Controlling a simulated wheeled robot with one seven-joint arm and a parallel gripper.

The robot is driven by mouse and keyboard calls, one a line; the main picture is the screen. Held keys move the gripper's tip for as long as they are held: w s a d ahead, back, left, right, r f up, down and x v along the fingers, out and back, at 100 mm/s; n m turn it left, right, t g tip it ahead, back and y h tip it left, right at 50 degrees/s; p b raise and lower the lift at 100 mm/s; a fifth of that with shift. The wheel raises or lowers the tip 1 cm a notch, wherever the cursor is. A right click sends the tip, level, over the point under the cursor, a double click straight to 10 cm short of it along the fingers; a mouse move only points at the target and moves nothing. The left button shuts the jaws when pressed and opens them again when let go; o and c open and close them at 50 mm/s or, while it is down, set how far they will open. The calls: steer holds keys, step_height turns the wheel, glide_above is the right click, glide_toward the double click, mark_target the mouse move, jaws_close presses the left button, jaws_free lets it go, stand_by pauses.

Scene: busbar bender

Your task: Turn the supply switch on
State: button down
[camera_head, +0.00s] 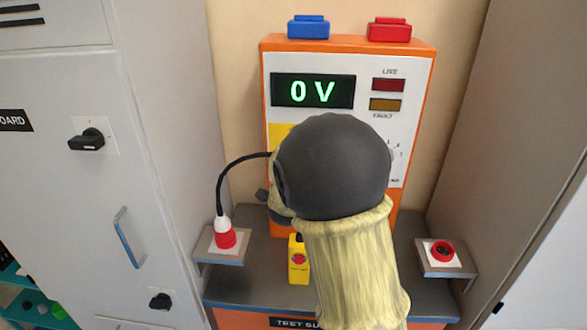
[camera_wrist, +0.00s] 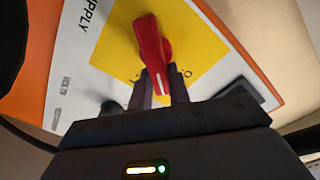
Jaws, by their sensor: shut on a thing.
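The supply switch is a red handle (camera_wrist: 150,42) on a yellow plate (camera_wrist: 195,32) in the wrist view, with the word SUPPLY printed beside it. My gripper (camera_wrist: 165,84) is shut on the red handle, one dark finger on each side of its lower end. The handle stands tilted in this view. In the head view the switch is hidden behind my arm, and only an edge of the yellow plate (camera_head: 280,134) shows. The orange and white test unit (camera_head: 415,65) carries a display (camera_head: 313,91) reading 0 V in green.
Lamps marked LIVE (camera_head: 388,85) and FAULT (camera_head: 385,105) look dim. A blue block (camera_head: 308,27) and a red block (camera_head: 389,30) sit on top. A red plug (camera_head: 225,236), yellow box (camera_head: 298,266) and red button (camera_head: 442,251) stand lower. Grey cabinets flank the unit.

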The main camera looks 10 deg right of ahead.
steer(key=m+b, duration=0.3)
steer(key=b, duration=0.2)
steer(key=f+m+b, duration=0.1)
steer(key=m+b, duration=0.2)
steer(key=b, duration=0.2)
steer(key=f+m+b, duration=0.1)
steer(key=m+b, duration=0.3)
steer(key=b, duration=0.1)
steer(key=shift+s+d, duration=0.15)
steer(key=shift+d, duration=0.2)
steer(key=shift+r+b, duration=0.1)
steer(key=shift+b, duration=0.25)
steer(key=c, duration=1.3)
jaws_free()
steer(key=shift+s+a, duration=0.1)
